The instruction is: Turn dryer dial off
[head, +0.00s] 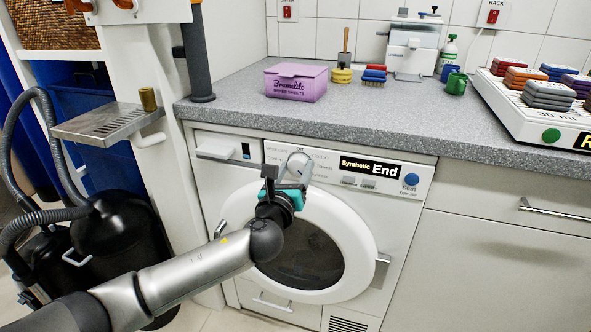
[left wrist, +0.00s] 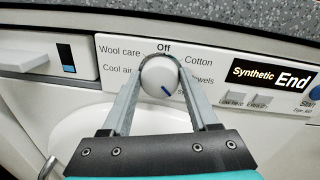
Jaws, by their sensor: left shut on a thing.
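The dryer dial (head: 298,160) is a round white knob on the front panel of the white dryer (head: 228,178). In the left wrist view the dial (left wrist: 159,75) has a blue mark on its lower right face, pointing down-right, away from the "Off" label (left wrist: 163,47) above it. The labels "Wool care", "Cool air", "Cotton" and a partly covered "...owels" surround it. My left gripper (head: 290,172) is shut on the dial, one grey finger on each side (left wrist: 160,66). The display (left wrist: 272,75) reads "Synthetic End". My right gripper is not in view.
The round dryer door (head: 352,225) is closed below the dial. A blue start button (head: 411,179) is at the panel's right. The grey counter (head: 225,110) overhangs above, holding a purple box (head: 296,83). A black vacuum (head: 115,235) stands at the left.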

